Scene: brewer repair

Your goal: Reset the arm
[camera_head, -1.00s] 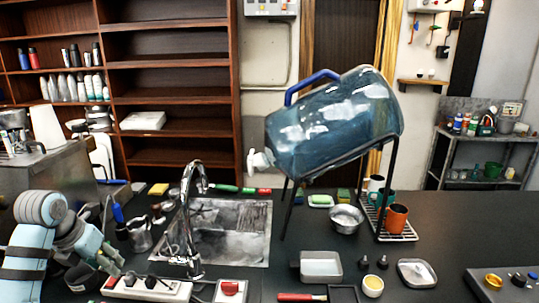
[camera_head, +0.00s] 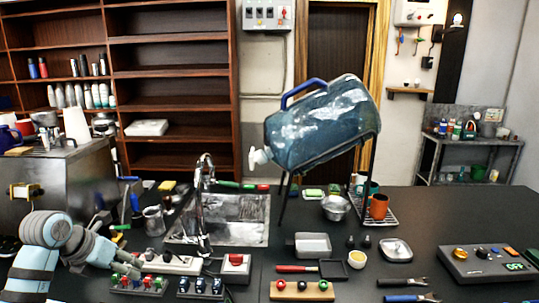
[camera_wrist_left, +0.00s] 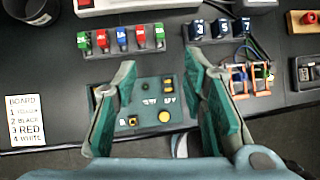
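My left arm (camera_head: 40,255) comes in from the lower left in the head view. Its gripper (camera_head: 128,266) is low over the black counter, near a row of coloured switches. In the left wrist view the gripper's two green-padded fingers (camera_wrist_left: 160,72) stand wide apart with nothing held between them. Below them is a dark green panel (camera_wrist_left: 150,88) with yellow and black knobs. The coloured switch row (camera_wrist_left: 122,38) and a blue-and-black switch row (camera_wrist_left: 220,28) lie just beyond the fingertips. My right arm and gripper are not in view.
A control box (camera_head: 485,262) sits at the right. Small trays and tools cover the front; the back right counter is clear.

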